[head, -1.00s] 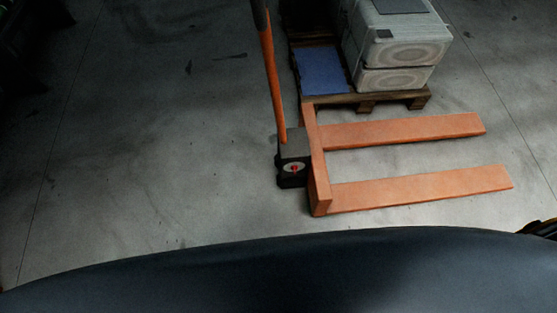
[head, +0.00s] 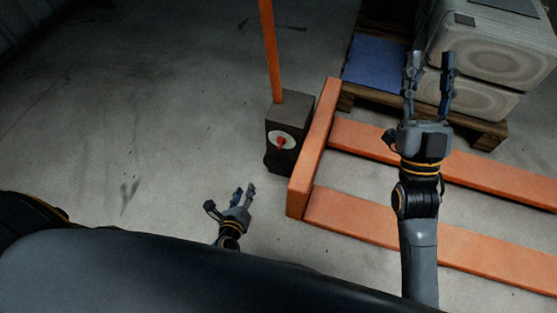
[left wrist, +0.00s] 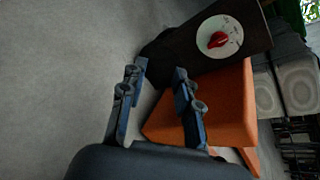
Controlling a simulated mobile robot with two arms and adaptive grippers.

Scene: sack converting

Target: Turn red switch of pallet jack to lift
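The pallet jack (head: 317,150) is orange, with two forks and an upright orange handle (head: 270,45). At the handle's foot is a dark box (head: 279,165) with a round pale dial and a red switch (head: 281,142). In the left wrist view the red switch (left wrist: 218,40) sits on its pale dial, beyond my fingers. My left gripper (head: 232,196) is open and empty, below and left of the box, apart from it; its fingers (left wrist: 160,92) show spread in the left wrist view. My right gripper (head: 429,75) is open and empty, above the forks.
A wooden pallet (head: 488,135) behind the forks carries stacked pale sacks (head: 490,58) and a blue sheet (head: 376,62). My right arm extends over the forks. The concrete floor (head: 120,130) left of the jack is clear.

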